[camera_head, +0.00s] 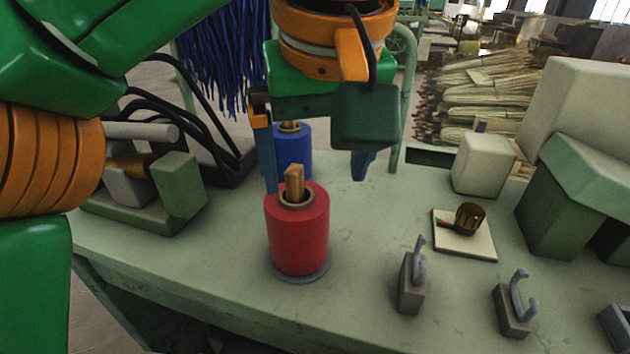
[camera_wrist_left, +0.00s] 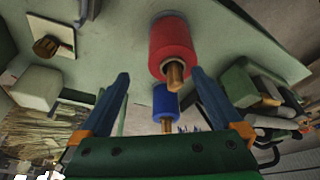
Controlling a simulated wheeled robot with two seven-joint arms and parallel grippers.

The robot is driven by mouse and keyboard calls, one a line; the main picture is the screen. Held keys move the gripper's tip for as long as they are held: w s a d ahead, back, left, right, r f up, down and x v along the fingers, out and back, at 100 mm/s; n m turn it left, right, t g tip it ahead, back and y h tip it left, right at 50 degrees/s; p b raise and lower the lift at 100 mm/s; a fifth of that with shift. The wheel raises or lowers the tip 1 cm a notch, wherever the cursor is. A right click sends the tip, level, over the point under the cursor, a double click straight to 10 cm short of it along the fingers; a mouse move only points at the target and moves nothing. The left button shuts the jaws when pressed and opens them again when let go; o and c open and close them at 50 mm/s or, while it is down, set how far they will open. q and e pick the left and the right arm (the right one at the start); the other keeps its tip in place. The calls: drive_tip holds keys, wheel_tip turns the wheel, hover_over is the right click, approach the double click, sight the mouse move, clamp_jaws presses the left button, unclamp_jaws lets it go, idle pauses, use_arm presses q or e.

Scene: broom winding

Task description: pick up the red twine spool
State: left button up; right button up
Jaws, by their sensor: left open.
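The red twine spool (camera_head: 299,237) stands upright on a grey disc on the green bench, with a wooden core sticking out of its top. It also shows in the left wrist view (camera_wrist_left: 172,42), beyond the fingertips. My left gripper (camera_head: 317,176) is open and empty, above the bench and behind the red spool in the head view. Its two blue fingers (camera_wrist_left: 161,73) are spread wide in the wrist view, with no contact on the red spool visible. My right gripper is in neither view.
A blue spool (camera_head: 294,146) stands behind the red one, partly hidden by my left gripper. Two small metal hooks on blocks (camera_head: 411,283) stand to the right on the bench (camera_head: 352,288). A square plate with a brass piece (camera_head: 466,245) lies farther right. A green-grey clamp-like device (camera_head: 150,195) stands left.

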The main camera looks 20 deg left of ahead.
sight(299, 208)
use_arm(q)
drive_tip(key=shift+a+r+y, duration=0.2)
drive_tip(key=shift+a+y, duration=0.1)
drive_tip(key=shift+a, duration=0.2)
drive_tip(key=f, duration=0.3)
drive_tip(key=s+f, duration=0.1)
drive_tip(key=shift+a+f, duration=0.15)
drive_tip(key=shift+a, duration=0.2)
drive_tip(key=w+f, duration=0.1)
drive_tip(key=f, duration=0.1)
drive_tip(key=w+a+f, duration=0.1)
drive_tip(key=w+f, duration=0.2)
drive_tip(key=shift+a+f, duration=0.3)
drive_tip(key=shift+a, duration=0.1)
drive_tip(key=shift+s, duration=0.4)
drive_tip(key=shift+c, duration=1.3)
drive_tip(key=shift+d, duration=0.1)
drive_tip(key=c, duration=1.1)
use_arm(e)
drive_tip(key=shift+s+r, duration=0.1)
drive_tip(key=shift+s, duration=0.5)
use_arm(q)
drive_tip(key=shift+r, duration=0.1)
